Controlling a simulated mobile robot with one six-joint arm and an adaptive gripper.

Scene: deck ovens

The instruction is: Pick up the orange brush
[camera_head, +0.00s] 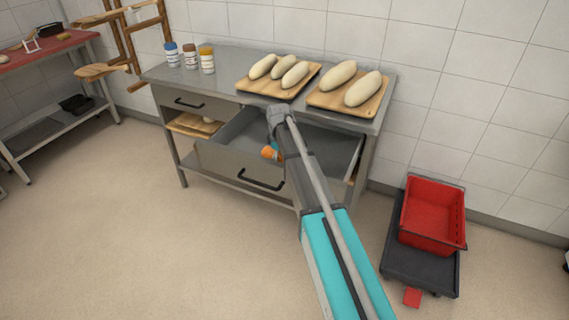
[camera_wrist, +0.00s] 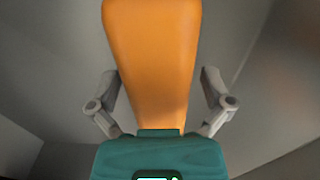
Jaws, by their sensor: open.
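The orange brush shows as a small orange shape (camera_head: 268,152) inside the open drawer (camera_head: 228,133) of the steel table, partly hidden by my arm. In the wrist view the orange brush (camera_wrist: 150,60) is very near and fills the upper middle, running up out of the picture. My gripper (camera_wrist: 160,118) is open, with one finger to the left and one to the right of the orange part. No contact between fingers and brush can be made out. In the head view my gripper is down in the drawer and mostly hidden behind my arm.
Two wooden boards with dough loaves (camera_head: 262,88) (camera_head: 319,98) and several jars (camera_head: 207,61) stand on the tabletop above the drawer. A red crate (camera_head: 434,214) sits on a dark dolly (camera_head: 400,262) at right. A red-topped table (camera_head: 50,49) is at left. The front floor is clear.

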